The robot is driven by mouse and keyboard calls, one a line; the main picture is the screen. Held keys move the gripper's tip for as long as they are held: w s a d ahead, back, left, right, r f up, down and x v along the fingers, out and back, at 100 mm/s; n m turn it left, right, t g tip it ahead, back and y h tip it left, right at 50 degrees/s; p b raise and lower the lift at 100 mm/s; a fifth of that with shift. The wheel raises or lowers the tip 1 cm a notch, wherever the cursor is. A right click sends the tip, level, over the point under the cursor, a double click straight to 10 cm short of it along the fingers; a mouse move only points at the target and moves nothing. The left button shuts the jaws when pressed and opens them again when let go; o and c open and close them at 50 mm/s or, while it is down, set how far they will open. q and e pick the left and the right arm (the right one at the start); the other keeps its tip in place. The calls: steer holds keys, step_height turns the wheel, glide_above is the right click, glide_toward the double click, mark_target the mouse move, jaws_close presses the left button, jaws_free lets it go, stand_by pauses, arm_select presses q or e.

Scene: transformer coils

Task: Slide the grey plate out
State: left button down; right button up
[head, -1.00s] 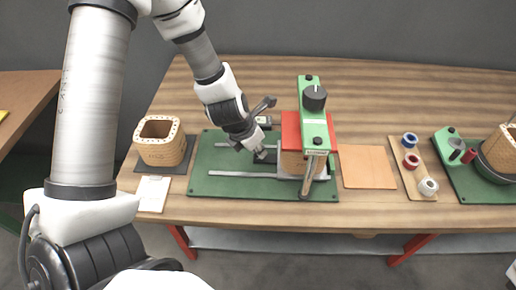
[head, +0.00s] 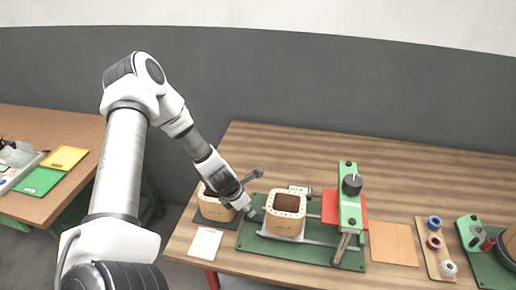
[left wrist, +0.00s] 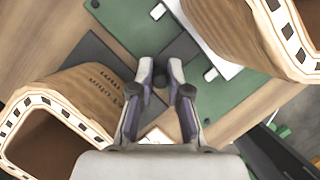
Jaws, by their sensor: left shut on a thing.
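The grey plate (head: 270,235) lies on the rails of the green base (head: 325,259), to the left of the green press (head: 350,205). A square wooden coil (head: 285,225) stands upright on the plate, clear of the press; it also shows at the upper right of the left wrist view (left wrist: 235,30). My left gripper (head: 256,215) is at the plate's left end. In the left wrist view my left gripper (left wrist: 160,75) is shut on a small dark knob, which appears to be the plate's handle; the fingers mostly hide it. My right gripper is not in view.
A second coil (head: 213,207) stands on a dark mat close to the left of my gripper. A white card (head: 206,243) lies in front of it. A tan sheet (head: 393,244) and a board with spools (head: 434,243) lie right of the press.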

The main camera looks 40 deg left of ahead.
arm_select(q)
steer(key=shift+a, duration=0.1)
steer(key=c, duration=1.4)
jaws_free()
steer(key=shift+o, duration=1.3)
steer(key=shift+f, duration=0.1)
step_height(320, 180, up, 10)
